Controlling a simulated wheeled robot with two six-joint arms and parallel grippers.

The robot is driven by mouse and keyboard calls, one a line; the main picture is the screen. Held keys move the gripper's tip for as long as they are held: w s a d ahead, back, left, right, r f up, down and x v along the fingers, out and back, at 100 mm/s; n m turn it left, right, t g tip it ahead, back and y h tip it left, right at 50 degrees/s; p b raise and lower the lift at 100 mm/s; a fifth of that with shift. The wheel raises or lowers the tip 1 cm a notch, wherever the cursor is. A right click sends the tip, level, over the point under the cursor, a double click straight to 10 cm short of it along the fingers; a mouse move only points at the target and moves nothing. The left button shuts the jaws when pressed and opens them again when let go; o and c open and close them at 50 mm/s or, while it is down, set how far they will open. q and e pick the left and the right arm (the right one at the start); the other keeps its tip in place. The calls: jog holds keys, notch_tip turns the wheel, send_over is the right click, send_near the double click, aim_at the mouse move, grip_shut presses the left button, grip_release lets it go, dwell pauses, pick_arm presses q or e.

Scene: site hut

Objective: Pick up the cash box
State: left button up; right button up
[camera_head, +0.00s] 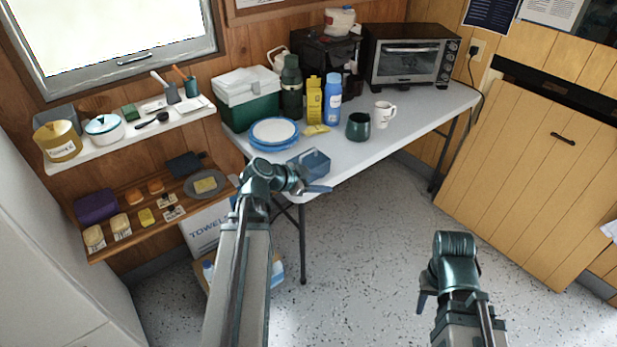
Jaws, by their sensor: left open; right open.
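The cash box (309,161) looks like the small blue-grey box with a handle on top, at the front left edge of the white table (405,135). My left gripper (318,188) is open just in front of and below it in the picture, and its wrist covers part of the box's lower left. I cannot tell whether it touches the box. My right gripper (424,290) is open and empty over the floor, well away from the table.
Blue-rimmed plates (273,132), a yellow packet (316,130), a dark green mug (358,126) and a white mug (383,114) stand near the box. Bottles, a green-and-white cooler (248,97) and a toaster oven (412,55) are behind. The table's front right is clear.

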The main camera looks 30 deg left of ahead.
pick_arm(q)
jog(key=s+a+r+t+y+b, duration=0.2)
jog(key=a+t+y, duration=0.15)
jog(key=a, duration=0.85)
jog(key=b, duration=0.3)
send_near(306, 154)
jog(key=w, duration=0.1)
jog(key=w+f, duration=0.1)
jog(key=w, duration=0.1)
jog(key=shift+a+f+h, duration=0.1)
jog(key=shift+f+h, duration=0.15)
jog(key=shift+h, duration=0.1)
jog(key=shift+w+f, duration=0.1)
jog(key=shift+w, duration=0.5)
pick_arm(e)
jog(key=shift+f, duration=2.9)
pick_arm(q)
jog(key=shift+w, duration=0.1)
jog(key=b+x, duration=0.1)
jog(key=x, duration=0.3)
jog(key=shift+w+f, duration=0.1)
jog(key=shift+w, duration=0.1)
jog(key=shift+w+d, duration=0.25)
jog(key=shift+w, duration=0.1)
grip_shut()
pick_arm(e)
jog(key=shift+f, duration=0.8)
